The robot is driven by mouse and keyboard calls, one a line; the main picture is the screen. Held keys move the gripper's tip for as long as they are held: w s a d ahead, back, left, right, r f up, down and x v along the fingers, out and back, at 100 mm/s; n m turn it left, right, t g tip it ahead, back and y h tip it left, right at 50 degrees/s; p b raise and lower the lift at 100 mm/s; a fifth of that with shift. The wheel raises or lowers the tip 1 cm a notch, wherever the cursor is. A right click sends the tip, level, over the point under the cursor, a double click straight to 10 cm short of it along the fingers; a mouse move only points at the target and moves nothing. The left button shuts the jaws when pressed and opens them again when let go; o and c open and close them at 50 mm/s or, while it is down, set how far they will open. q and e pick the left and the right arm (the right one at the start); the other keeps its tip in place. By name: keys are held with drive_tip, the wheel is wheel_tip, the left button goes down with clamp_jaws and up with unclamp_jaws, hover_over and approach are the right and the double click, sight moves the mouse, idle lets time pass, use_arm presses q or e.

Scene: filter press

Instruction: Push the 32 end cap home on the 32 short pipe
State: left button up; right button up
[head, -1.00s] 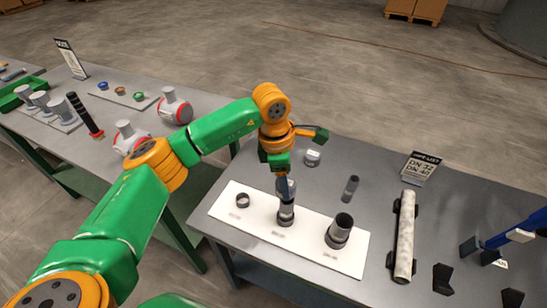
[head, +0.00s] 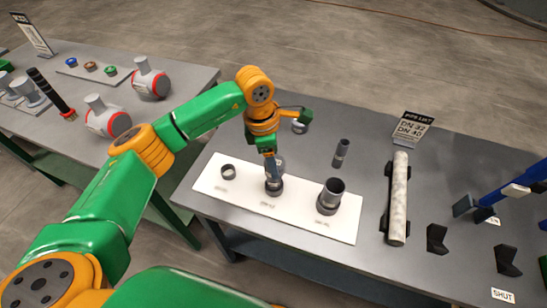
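A white board (head: 215,187) on the nearer grey table bears three dark fittings. A short ring (head: 228,171) is at its left, a dark collared piece (head: 274,187) in the middle and a wider open-topped pipe (head: 330,194) at its right. My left gripper (head: 272,172) points down onto the top of the middle piece, seemingly touching it. The fingers and wrist hide its upper part, so I cannot tell which part is the 32 end cap or pipe, how they fit, or whether the fingers are shut. The board labels are unreadable. My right gripper is not in view.
A dark cylinder (head: 341,153) and a small grey ring (head: 299,127) stand behind the board. A pale pipe (head: 398,200) lies in dark holders to the right, before a pipe list sign (head: 411,129). Blue-handled equipment (head: 510,195) is at far right. Red-banded fittings (head: 151,80) stand on the other table.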

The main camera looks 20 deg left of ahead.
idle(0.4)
use_arm(q)
drive_tip(key=shift+b, duration=0.3)
idle(0.3)
drive_tip(key=shift+f+b, duration=0.65)
drive_tip(key=o, duration=1.1)
drive_tip(key=shift+r, duration=0.1)
wheel_tip(320, 180, up, 11)
drive_tip(key=a+p, duration=0.1)
drive_tip(key=p, duration=0.6)
drive_tip(key=shift+s+a+p, duration=0.3)
drive_tip(key=shift+s, duration=0.1)
